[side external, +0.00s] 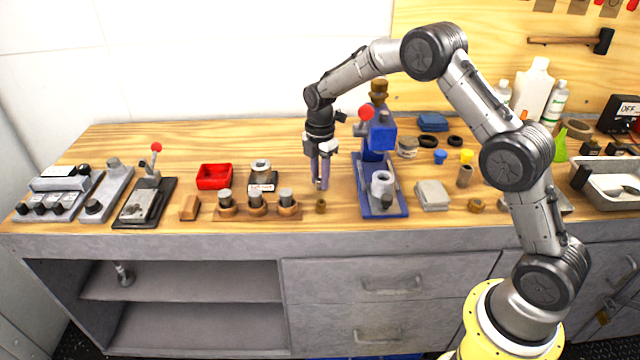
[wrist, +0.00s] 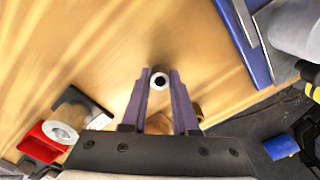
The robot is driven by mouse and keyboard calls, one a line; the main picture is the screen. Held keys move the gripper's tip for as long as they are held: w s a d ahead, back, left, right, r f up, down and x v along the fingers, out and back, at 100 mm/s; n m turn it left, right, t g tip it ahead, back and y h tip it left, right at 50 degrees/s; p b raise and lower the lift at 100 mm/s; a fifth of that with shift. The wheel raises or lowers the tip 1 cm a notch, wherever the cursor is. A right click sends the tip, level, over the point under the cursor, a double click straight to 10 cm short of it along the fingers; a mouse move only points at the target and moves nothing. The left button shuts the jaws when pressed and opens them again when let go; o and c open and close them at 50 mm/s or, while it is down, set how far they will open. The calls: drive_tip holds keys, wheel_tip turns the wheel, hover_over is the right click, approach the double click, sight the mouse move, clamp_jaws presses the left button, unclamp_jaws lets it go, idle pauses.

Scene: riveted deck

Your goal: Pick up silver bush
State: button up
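A small ring-shaped bush (wrist: 160,81) with a pale silvery rim and a dark hole shows between my fingertips in the wrist view. A small upright bush (side external: 321,206) on the bench, just in front of and below my fingertips in the side view, appears to be the same one; it looks brownish there. My gripper (side external: 321,187) points down above the bench, and its purple fingers (wrist: 160,85) are parted. I cannot tell whether they touch the bush. Several silver cylinders stand in a wooden rack (side external: 243,213) to the left of the gripper.
A blue press (side external: 378,140) stands close on the right. A red tray (side external: 214,177) and a dark block with a metal ring (side external: 262,178) lie to the left. A grey block (side external: 433,195) is right of the press. The bench's front edge is near the bush.

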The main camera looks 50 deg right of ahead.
clamp_jaws()
drive_tip(key=shift+r, duration=0.1)
